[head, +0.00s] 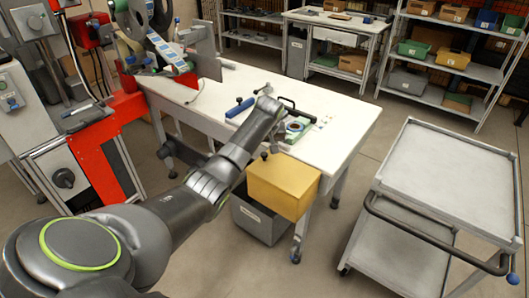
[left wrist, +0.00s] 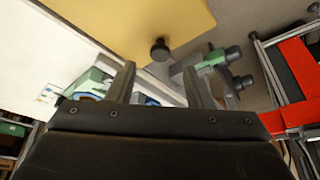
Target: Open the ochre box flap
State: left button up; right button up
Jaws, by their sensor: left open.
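The ochre box (head: 284,186) is at the near edge of the white table, above a grey bin. Its flap looks closed, a flat ochre panel (left wrist: 130,18) in the left wrist view. A dark round knob (head: 264,156) is at its upper edge; it also shows in the left wrist view (left wrist: 160,48). My left gripper (head: 274,146) is just above the knob. In the left wrist view its two fingers (left wrist: 160,72) are apart, with the knob just beyond the gap between the tips. I see no contact with the knob. My right gripper is in no view.
The white table (head: 335,122) carries a blue-handled tool (head: 240,107) and a green reel (head: 297,127) near my gripper. The grey bin (head: 256,222) stands under the box. A grey cart (head: 440,170) stands right, with open floor between. A red machine frame (head: 112,125) is left.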

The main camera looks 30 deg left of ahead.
aim_at(264, 154)
pick_arm(q)
jog(key=shift+b+x, duration=0.35)
jog(key=shift+x, duration=2.2)
jog(key=shift+c, duration=0.4)
grip_shut()
